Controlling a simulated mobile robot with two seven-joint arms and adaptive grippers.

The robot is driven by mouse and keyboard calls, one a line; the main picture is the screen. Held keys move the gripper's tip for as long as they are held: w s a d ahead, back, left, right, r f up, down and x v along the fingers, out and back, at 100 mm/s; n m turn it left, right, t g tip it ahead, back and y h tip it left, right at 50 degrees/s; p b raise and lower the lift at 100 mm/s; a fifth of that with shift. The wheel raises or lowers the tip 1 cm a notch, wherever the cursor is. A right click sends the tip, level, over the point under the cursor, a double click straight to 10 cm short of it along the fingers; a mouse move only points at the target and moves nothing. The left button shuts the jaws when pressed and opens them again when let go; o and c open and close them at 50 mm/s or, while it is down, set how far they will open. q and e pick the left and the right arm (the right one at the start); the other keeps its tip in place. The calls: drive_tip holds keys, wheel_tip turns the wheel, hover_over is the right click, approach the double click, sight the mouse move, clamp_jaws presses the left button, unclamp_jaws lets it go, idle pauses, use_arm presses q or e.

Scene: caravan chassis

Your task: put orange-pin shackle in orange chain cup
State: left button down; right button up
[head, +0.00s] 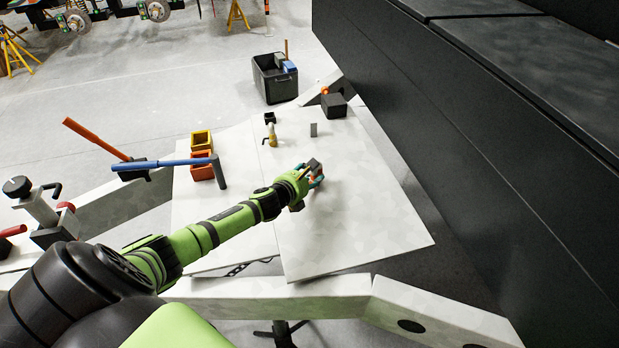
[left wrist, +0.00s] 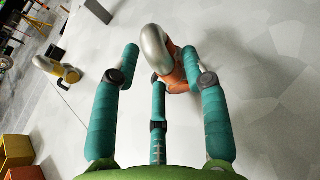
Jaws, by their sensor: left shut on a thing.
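The orange-pin shackle, with its silver bow (left wrist: 156,46) and orange pin part (left wrist: 182,72), is between the teal fingers of my left gripper (left wrist: 165,75) in the left wrist view. My left gripper (head: 313,174) is shut on it over the pale sheet, right of the cups, in the head view. The orange chain cup (head: 203,171) is a square open box left of the gripper; a corner of it shows in the left wrist view (left wrist: 25,172). My right gripper is not in view.
A yellow cup (head: 201,140) stands just behind the orange one. A blue-handled tool (head: 165,163) reaches across near the orange cup. A yellow-pin shackle (head: 272,136) and a small black cup (head: 269,117) stand farther back. A dark wall rises on the right.

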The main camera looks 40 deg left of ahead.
use_arm(q)
drive_tip(key=shift+f, duration=0.3)
drive_tip(key=shift+f, duration=0.15)
drive_tip(key=c, duration=0.6)
unclamp_jaws()
drive_tip(key=shift+c, duration=0.2)
